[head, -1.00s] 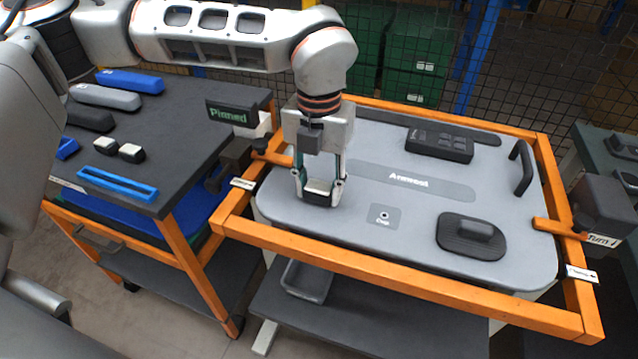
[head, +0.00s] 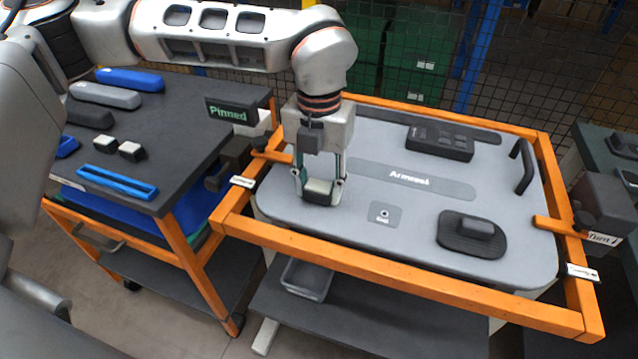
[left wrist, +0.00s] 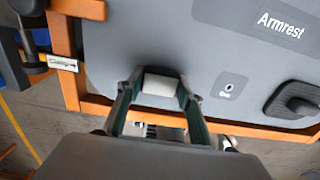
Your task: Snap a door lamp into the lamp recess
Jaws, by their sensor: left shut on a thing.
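My left gripper (head: 319,197) points straight down at the left part of the grey door panel (head: 290,170). It is shut on a small door lamp (head: 319,187) with a white top and dark body. In the left wrist view the lamp (left wrist: 162,83) sits between the two fingers, over the panel near its front edge. The gripper and lamp hide the panel beneath them, so I cannot tell whether the lamp touches it, and the lamp recess does not show. Two similar lamps (head: 131,151) stand on the dark cart at the left. My right gripper is not in view.
An orange frame (head: 400,276) surrounds the panel, with a clamp at each side. The panel bears a switch block (head: 440,144), a pull handle (head: 522,167) and a dark oval part (head: 471,235). A blue tray (head: 117,182) and several long parts lie on the left cart.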

